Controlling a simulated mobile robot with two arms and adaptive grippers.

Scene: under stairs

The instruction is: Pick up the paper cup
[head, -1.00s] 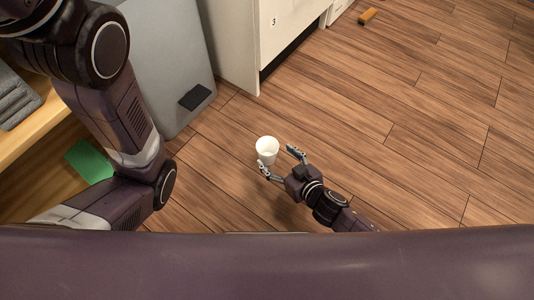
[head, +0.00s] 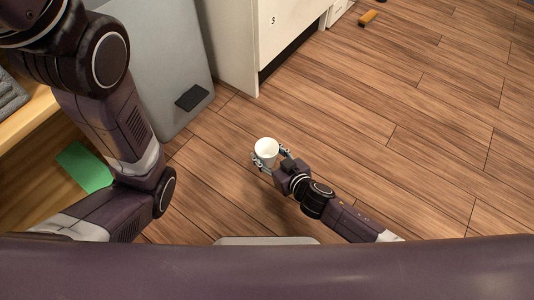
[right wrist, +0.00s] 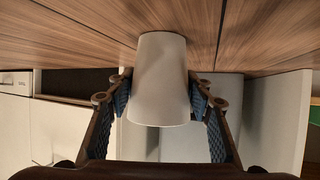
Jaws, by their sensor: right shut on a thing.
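The white paper cup (head: 266,150) is in the middle of the head view, with its open top facing the camera. My right gripper (head: 271,160) is shut on it, one finger on each side. In the right wrist view the cup (right wrist: 161,80) stands between the two fingers of the gripper (right wrist: 162,105), and their pads touch its sides. I cannot tell whether the cup's base rests on the floor. My left arm comes in from the left in the head view, but its gripper is out of frame.
The wooden floor (head: 340,130) around the cup is clear. A grey panel (head: 160,60) with a black patch stands at the left, beside a white cabinet (head: 233,45). A green sheet (head: 86,167) lies near the wooden shelf (head: 32,122).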

